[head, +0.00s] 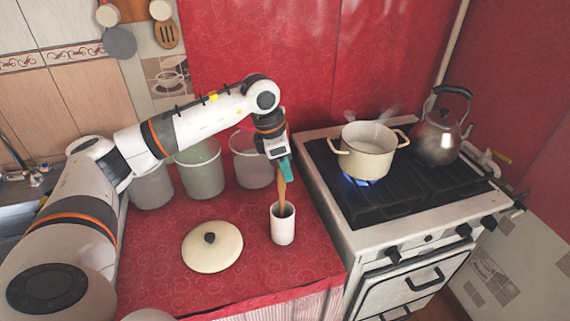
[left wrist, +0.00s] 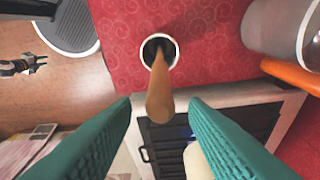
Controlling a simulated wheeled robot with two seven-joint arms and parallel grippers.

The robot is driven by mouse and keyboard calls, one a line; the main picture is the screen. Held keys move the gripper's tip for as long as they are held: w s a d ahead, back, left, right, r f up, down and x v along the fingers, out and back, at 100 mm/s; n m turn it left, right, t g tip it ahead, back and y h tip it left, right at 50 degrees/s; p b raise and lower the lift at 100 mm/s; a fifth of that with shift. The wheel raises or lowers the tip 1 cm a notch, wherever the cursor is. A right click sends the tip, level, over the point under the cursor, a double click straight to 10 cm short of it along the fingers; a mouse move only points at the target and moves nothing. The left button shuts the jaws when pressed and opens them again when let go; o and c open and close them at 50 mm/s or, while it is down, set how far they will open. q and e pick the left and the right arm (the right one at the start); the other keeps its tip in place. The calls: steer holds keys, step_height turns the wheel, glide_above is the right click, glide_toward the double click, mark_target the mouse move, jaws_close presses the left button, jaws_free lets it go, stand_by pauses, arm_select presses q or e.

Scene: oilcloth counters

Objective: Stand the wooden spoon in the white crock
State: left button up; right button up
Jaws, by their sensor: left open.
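The white crock (head: 283,224) stands upright on the red counter, left of the stove. My left gripper (head: 286,170) is above the crock at the top of the handle. Its teal fingers (left wrist: 160,125) are spread apart, with the handle end between them and a gap on both sides.
A cream lid (head: 212,258) with a dark knob lies left of the crock. Several translucent containers (head: 201,174) stand behind, under my left arm. On the stove (head: 350,232) are a steaming cream pot (head: 366,161) over a blue flame and a metal kettle (head: 437,138).

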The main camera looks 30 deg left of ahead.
arm_select(q)
steer(key=b+v, duration=0.1)
steer(key=v, duration=1.1)
steer(key=shift+b, duration=0.3)
